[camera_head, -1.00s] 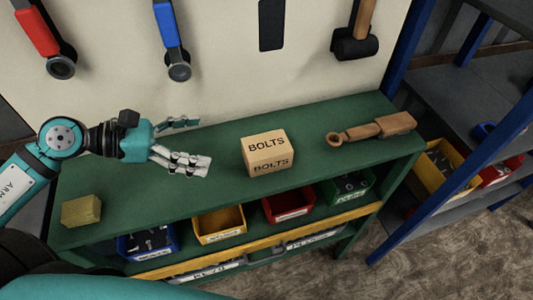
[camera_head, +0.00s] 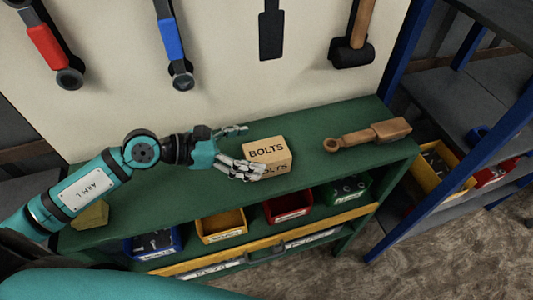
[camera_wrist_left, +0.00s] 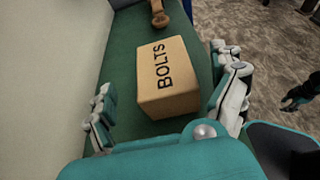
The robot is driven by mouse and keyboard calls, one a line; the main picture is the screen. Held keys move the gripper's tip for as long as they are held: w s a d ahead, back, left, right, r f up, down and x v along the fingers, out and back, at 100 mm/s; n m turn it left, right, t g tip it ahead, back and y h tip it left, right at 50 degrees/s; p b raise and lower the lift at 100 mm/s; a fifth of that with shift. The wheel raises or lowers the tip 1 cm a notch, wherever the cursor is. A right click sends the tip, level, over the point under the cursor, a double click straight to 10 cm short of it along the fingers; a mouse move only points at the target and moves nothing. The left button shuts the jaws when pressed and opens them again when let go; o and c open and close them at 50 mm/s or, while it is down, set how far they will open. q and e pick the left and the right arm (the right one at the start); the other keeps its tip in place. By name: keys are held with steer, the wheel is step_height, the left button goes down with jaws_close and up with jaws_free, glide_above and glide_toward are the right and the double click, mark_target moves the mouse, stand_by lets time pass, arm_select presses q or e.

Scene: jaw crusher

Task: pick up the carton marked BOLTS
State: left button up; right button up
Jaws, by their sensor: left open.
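The tan carton marked BOLTS (camera_head: 268,150) stands on the green bench top, near its middle. My left gripper (camera_head: 243,149) is open at the carton's left side, and its near finger overlaps the carton's lower left corner in the head view. In the left wrist view the carton (camera_wrist_left: 168,77) lies ahead between the spread fingers of the gripper (camera_wrist_left: 168,100), with space visible on its left side. I cannot tell whether any finger touches it. My right gripper does not clearly show in the head view; a dark hand (camera_wrist_left: 302,92) appears at the right edge of the wrist view.
A wooden mallet-like tool (camera_head: 368,135) lies on the bench right of the carton. A yellowish block (camera_head: 92,215) is at the left, partly behind my arm. Coloured bins (camera_head: 220,224) sit below the green bench top (camera_head: 330,165). Tools hang on the wall behind.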

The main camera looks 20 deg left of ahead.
mark_target(262, 151)
arm_select(q)
steer(key=p+x, duration=0.2)
steer(key=x, duration=0.2)
steer(key=shift+d+f, duration=0.1)
steer(key=shift+d, duration=0.15)
steer(key=shift+w+d+f, duration=0.15)
steer(key=shift+f, duration=0.1)
steer(key=c, duration=1.5)
steer(key=shift+r, duration=0.1)
steer(key=shift+c, duration=0.6)
